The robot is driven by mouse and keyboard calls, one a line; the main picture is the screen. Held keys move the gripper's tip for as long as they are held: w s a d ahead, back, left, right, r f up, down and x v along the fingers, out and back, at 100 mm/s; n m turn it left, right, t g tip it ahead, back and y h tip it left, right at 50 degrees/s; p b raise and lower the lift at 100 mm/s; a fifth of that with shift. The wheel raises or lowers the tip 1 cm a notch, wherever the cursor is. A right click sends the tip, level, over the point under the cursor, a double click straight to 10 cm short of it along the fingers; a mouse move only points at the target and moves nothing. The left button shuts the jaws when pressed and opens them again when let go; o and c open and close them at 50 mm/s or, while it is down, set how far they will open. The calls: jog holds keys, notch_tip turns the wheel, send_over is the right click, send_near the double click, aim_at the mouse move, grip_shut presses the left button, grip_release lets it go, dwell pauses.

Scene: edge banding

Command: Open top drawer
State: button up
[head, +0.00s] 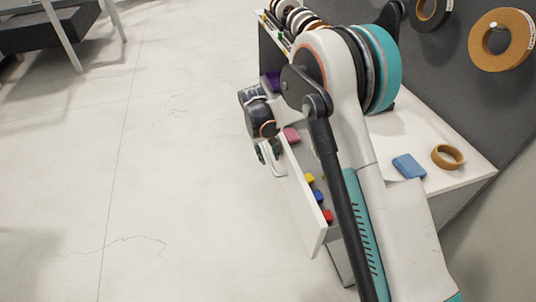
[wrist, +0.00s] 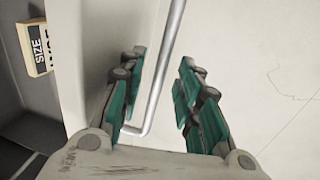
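The drawer (head: 303,200) directly under the white worktop is pulled out. Its white front faces left and its inside shows in the head view. The silver bar handle (wrist: 160,78) runs between the fingers of my gripper (wrist: 160,95) in the wrist view. The fingers are spread, with a gap on both sides of the bar. In the head view my gripper (head: 268,152) is at the drawer front by the handle (head: 279,172), partly hidden by my wrist. My arm hides part of the drawer and the cabinet.
Small coloured items, among them a blue one (head: 319,197) and a red one (head: 328,216), lie in the drawer. A blue block (head: 409,166) and a brown ring (head: 447,157) sit on the worktop (head: 465,178). The floor (head: 170,190) at left is clear.

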notch_tip(320, 180, up, 11)
jog(key=a, duration=0.2)
jog(key=shift+s+r, duration=0.2)
jog(key=shift+s, duration=0.15)
jog(key=s+d+r+m+t+y, duration=0.1)
jog(key=s+d+r, duration=0.5)
jog(key=d+r, duration=0.2)
jog(key=s+d+r+m+t+y, duration=0.1)
jog(key=s+d+r+t, duration=0.1)
jog(key=s+d+r, duration=0.5)
jog(key=s+d+t, duration=0.1)
jog(key=s+d, duration=0.2)
jog(key=s, duration=0.3)
jog(key=s+d+m+t, duration=0.1)
jog(key=s+d, duration=0.2)
jog(key=s, duration=0.3)
jog(key=s+d+t, duration=0.1)
jog(key=s+d, duration=0.2)
jog(key=s, duration=0.4)
jog(key=shift+d+m+t, duration=0.3)
jog(key=shift+d, duration=0.05)
